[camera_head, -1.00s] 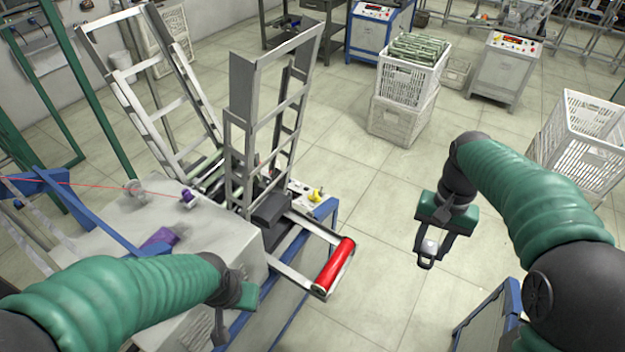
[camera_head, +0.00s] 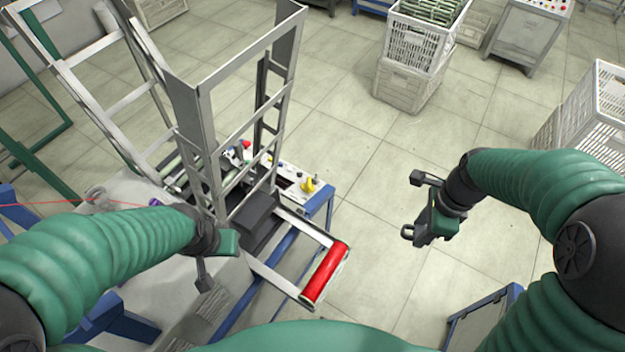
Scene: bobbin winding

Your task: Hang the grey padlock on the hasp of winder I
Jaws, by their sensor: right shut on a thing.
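My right gripper (camera_head: 412,208) hangs over open floor, right of the winding machine and well apart from it. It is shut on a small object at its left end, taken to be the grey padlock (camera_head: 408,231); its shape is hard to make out. My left gripper (camera_head: 210,268) is above the machine's near left side, partly hidden by its own wrist, and its jaws are unclear. The winding machine (camera_head: 265,215) has a tall grey frame, a red roller (camera_head: 326,272) and a panel with a yellow knob (camera_head: 309,185). I cannot make out a hasp or a machine label.
White crates (camera_head: 415,60) stand at the back, with green items in the top one. Another white crate (camera_head: 590,112) is at the right. A blue-framed object (camera_head: 485,312) stands at the lower right. Floor between machine and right arm is clear.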

